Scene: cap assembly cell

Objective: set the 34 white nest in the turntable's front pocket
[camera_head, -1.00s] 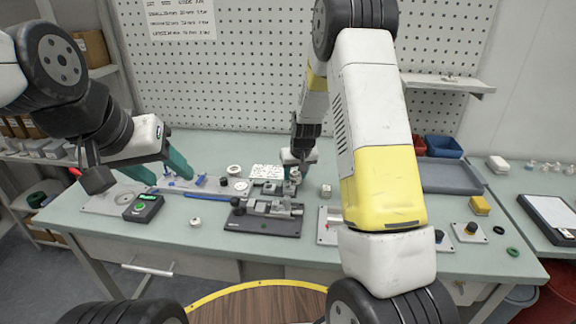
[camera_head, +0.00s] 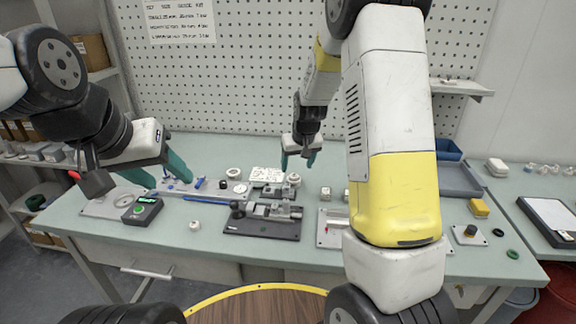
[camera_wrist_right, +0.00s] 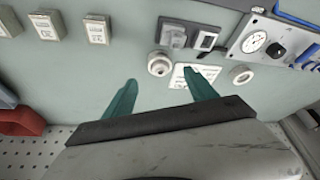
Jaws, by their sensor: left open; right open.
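Small white nest blocks with dark number labels stand on the table. Two show in the head view, one nest (camera_head: 326,193) and a second nest (camera_head: 348,194) beside my right arm. The right wrist view shows labelled nests (camera_wrist_right: 97,29), but I cannot read their numbers surely. A pale plate with a round disc (camera_head: 122,199) at the table's left may be the turntable; my left gripper partly hides it, and I cannot make out its pockets. My right gripper (camera_head: 299,162) is open and empty above the back of the table. My left gripper (camera_head: 166,172) is open above the left side.
A round white part (camera_wrist_right: 160,63) stands near my right fingertips in the wrist view. A dark fixture (camera_head: 262,222) occupies the table's middle. A green-lit box (camera_head: 142,208) stands at left. A grey tray (camera_head: 460,180) lies at right, and a pegboard (camera_head: 240,80) rises behind.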

